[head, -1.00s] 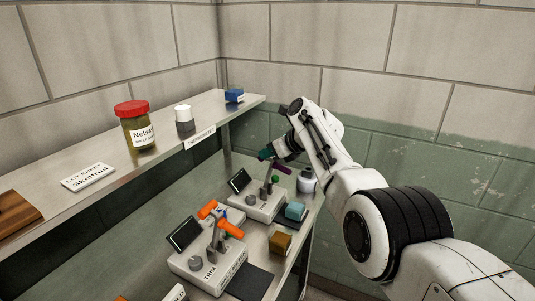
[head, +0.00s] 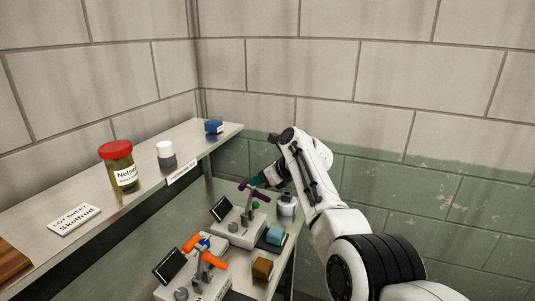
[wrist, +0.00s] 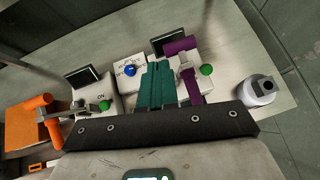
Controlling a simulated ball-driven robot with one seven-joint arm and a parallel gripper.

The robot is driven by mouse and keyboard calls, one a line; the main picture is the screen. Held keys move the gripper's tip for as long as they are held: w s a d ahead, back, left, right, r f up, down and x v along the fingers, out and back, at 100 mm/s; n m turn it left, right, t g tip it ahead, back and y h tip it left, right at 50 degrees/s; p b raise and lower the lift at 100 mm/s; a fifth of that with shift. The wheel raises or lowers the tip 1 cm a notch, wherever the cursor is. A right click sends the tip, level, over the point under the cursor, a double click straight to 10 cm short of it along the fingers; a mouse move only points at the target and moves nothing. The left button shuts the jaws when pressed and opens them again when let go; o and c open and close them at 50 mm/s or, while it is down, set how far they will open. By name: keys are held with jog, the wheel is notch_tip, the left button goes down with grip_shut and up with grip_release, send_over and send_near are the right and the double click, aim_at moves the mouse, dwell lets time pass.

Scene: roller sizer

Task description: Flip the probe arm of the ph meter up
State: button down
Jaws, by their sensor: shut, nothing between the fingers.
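Two bench instruments stand on the lower shelf; I cannot read which is the pH meter. The far one (head: 236,231) has a screen, a green knob and a purple T-shaped arm (head: 262,194), its bar raised above the body. The near one (head: 190,291) has an orange T-shaped arm (head: 212,259), also raised. My gripper (head: 257,181) has teal fingers and is shut and empty, beside the purple arm's bar. In the wrist view the fingers (wrist: 157,84) lie just left of the purple arm (wrist: 189,75); contact cannot be told. The orange arm (wrist: 42,112) is at the left there.
A white bottle (head: 287,206), a teal block (head: 275,235) and an ochre block (head: 262,268) stand along the shelf's right edge. The upper shelf (head: 140,190) holds a red-lidded jar (head: 118,165), a white-capped jar (head: 166,155) and a blue box (head: 213,127). A wall is behind.

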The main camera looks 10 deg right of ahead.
jog(key=s+d+r+b, duration=0.1)
jog(key=s+d+r, duration=0.1)
jog(key=r, duration=0.5)
jog(key=shift+s+d+r, duration=0.15)
jog(key=shift+s+d, duration=0.05)
jog(key=shift+s, duration=0.35)
jog(key=s+d+f+n+g+h+b, duration=0.1)
jog(key=s+d+f+n+h, duration=0.2)
jog(key=s+f, duration=0.55)
jog(key=s+d+f+n+g, duration=0.1)
jog(key=s+d+f+n, duration=0.35)
jog(key=f, duration=0.65)
jog(key=s+d+f+n+g+h+b, duration=0.15)
jog(key=s+f+n, duration=0.25)
jog(key=s+f, duration=0.5)
jog(key=s+f+n+g+h, duration=0.1)
jog(key=s+n, duration=0.4)
jog(key=s, duration=0.7)
jog(key=s+d+f+n+g+h, duration=0.1)
jog(key=s+f+n, duration=0.3)
jog(key=s, duration=0.8)
jog(key=s+d+f+n+g+h, duration=0.1)
jog(key=s+n, duration=0.5)
jog(key=s, duration=0.6)
jog(key=shift+s+f+b, duration=0.15)
jog(key=shift+f+b, duration=0.3)
jog(key=shift+f, duration=0.25)
